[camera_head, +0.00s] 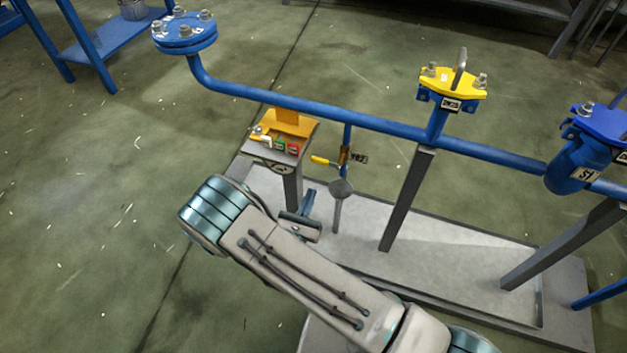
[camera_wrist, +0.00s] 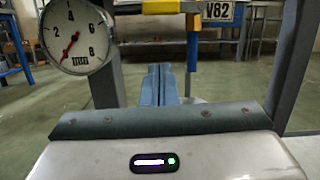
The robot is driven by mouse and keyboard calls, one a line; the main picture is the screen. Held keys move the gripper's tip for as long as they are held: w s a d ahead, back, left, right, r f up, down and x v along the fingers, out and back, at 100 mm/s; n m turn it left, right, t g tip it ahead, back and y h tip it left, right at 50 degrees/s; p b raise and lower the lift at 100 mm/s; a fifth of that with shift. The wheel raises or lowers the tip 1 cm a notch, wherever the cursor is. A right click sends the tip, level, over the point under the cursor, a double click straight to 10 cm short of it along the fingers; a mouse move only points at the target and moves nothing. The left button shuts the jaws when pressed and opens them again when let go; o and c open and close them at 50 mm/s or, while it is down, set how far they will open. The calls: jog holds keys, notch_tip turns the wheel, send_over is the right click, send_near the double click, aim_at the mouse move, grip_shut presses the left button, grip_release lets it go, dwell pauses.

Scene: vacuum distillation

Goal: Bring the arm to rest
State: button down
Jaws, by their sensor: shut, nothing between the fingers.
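My gripper (camera_wrist: 163,72) shows in the wrist view as two blue-grey fingers pressed together, pointing away from the camera, with nothing between them. In the head view my arm reaches in from the lower right and bends at a teal-banded joint. My gripper (camera_head: 310,201) is partly hidden there behind the arm, low beside the grey post of the button stand and below the blue pipe.
A blue pipe (camera_head: 290,102) crosses above the grey base tray (camera_head: 455,262). A small yellow-handled valve (camera_head: 325,162) hangs nearby. A round gauge (camera_wrist: 75,35) is close in the wrist view. Floor at left is open.

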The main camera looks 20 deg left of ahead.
jog(key=v, duration=0.5)
jog(key=w+d+r+m+g+h+p, duration=0.2)
jog(key=d+r+m+g+h+p, duration=0.5)
jog(key=d+r+m, duration=0.6)
jog(key=w+d+r+m+g+h+p, duration=0.1)
jog(key=d+r+m+g+h+p, duration=0.65)
jog(key=r, duration=0.95)
jog(key=s+d+r+m+g+y+p, duration=0.1)
jog(key=s+d+r+m+y+p, duration=0.2)
jog(key=r, duration=0.7)
jog(key=s+d+r+m+g+y+p, duration=0.1)
jog(key=s+d+r+m+y+p, duration=0.2)
jog(key=r+m+y+p, duration=0.4)
jog(key=s+d+r+m+g+y+p, duration=0.1)
jog(key=s+d+r+m+y+p, duration=0.2)
jog(key=r, duration=1)
jog(key=s+m+y+p, duration=0.1)
jog(key=m+y+p, duration=0.1)
jog(key=y+p, duration=0.1)
jog(key=shift+s+d+r+p, duration=0.35)
jog(key=shift+s+d+p, duration=0.05)
jog(key=shift+p, duration=0.5)
jog(key=shift+m+g, duration=0.25)
